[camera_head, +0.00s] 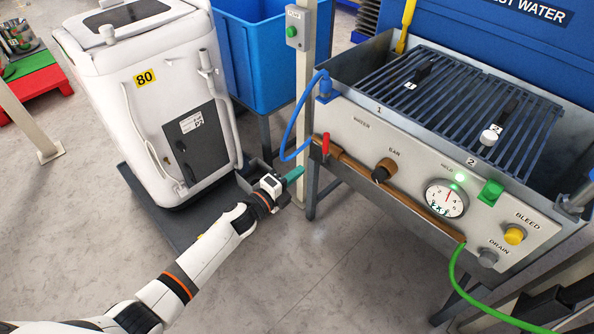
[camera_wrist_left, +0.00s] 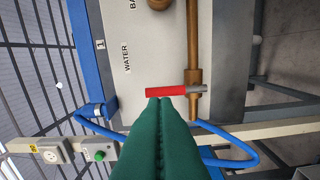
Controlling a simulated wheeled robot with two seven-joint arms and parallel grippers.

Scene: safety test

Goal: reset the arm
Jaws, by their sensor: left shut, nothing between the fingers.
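My left arm comes in from the lower left in the head view. Its gripper (camera_head: 296,174) has green fingers, shut and empty, in front of the test bench's left end. In the left wrist view the green fingers (camera_wrist_left: 160,101) are pressed together, their tips pointing at a red valve lever (camera_wrist_left: 166,90) on a copper pipe (camera_wrist_left: 194,60). In the head view the red lever (camera_head: 325,145) stands upright, a little above and right of the fingertips, with a gap in the picture. Whether the tips touch it is unclear in the wrist view. My right gripper does not show.
A white wheeled unit (camera_head: 150,95) and blue bin (camera_head: 262,50) stand left.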

